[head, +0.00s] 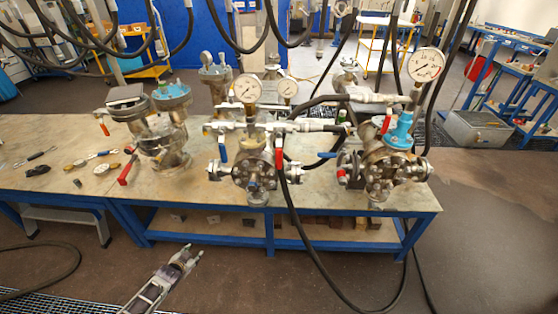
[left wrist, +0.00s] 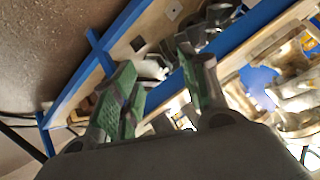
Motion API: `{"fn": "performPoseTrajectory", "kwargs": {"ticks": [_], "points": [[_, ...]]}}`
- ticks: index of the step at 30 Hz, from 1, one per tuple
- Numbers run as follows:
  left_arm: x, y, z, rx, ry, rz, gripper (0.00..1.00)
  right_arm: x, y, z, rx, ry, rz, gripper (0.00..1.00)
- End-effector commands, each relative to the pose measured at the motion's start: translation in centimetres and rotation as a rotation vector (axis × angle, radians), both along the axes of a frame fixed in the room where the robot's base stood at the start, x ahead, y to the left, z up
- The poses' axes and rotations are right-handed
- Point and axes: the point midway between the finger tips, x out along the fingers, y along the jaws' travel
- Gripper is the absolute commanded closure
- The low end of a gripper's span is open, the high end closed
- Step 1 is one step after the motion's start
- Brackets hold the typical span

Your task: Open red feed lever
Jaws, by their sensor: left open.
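Several red levers show on the flanged vessels in the head view, and I cannot tell which is the feed lever. One red lever (head: 279,157) hangs down on the front of the middle vessel (head: 254,172). Another red lever (head: 128,171) slants at the left vessel (head: 168,135). A short red handle (head: 386,125) is on the right vessel (head: 384,165). My left gripper (head: 193,253) is open and empty, low in front of the table and apart from every lever. Its green-padded fingers (left wrist: 160,88) show spread in the left wrist view. My right gripper is not in view.
The vessels stand on a blue-framed table (head: 60,152) with a lower shelf. Gauges and small tools lie at its left end. A black hose (head: 300,230) hangs over the front edge, right of my left gripper. Floor in front is mostly open.

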Motion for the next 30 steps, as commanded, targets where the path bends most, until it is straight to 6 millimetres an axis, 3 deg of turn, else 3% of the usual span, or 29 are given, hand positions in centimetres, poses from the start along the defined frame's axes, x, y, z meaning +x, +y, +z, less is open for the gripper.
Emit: {"fn": "performPoseTrajectory", "kwargs": {"ticks": [1, 6, 13, 20, 30], "points": [[1.5, -0.8, 2.0, -0.008, -0.038, -0.020, 0.56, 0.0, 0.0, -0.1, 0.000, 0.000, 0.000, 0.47], [5.0, -4.1, 8.1, -0.051, -0.141, -0.082, 0.56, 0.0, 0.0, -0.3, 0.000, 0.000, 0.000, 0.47], [7.6, -9.5, 16.2, -0.126, -0.265, -0.170, 0.56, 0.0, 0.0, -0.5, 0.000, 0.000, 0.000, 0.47], [7.8, -15.6, 23.9, -0.227, -0.365, -0.260, 0.56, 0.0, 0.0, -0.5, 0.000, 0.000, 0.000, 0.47], [4.8, -25.1, 35.5, -0.436, -0.489, -0.385, 0.56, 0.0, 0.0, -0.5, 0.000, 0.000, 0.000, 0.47]]}}
